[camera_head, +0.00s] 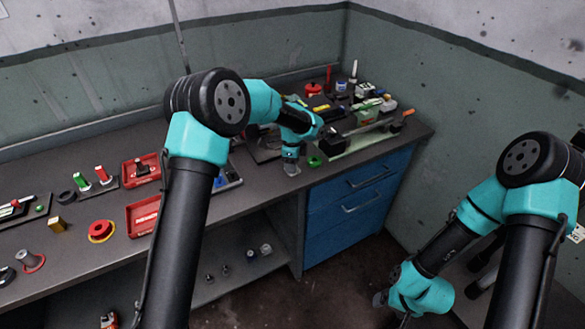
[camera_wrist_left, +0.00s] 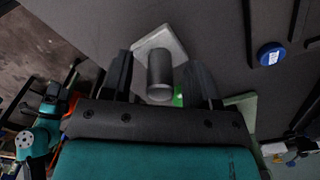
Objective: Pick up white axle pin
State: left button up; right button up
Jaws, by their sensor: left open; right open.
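My left gripper (camera_head: 291,170) points down at the bench's front edge, left of the blue drawers. In the left wrist view, its dark fingers (camera_wrist_left: 160,77) are open on either side of a grey cylindrical peg (camera_wrist_left: 160,75) with a pale square base (camera_wrist_left: 158,44). I cannot tell whether the fingers touch it, or whether it is the white axle pin. A slim white upright piece (camera_head: 353,70) stands at the bench's back right corner; its identity is also unclear. My right gripper (camera_head: 381,299) hangs low, away from the bench, open, its fingers small and dark.
A green ring (camera_head: 314,161) lies just right of my left gripper. Red trays (camera_head: 143,216), a red-and-yellow ring piece (camera_head: 101,231) and small parts line the bench's left. Tools crowd its back right corner. A blue disc (camera_wrist_left: 270,53) shows in the left wrist view.

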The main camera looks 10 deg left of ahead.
dwell(0.4)
pick_arm(q)
grip_shut()
dwell(0.4)
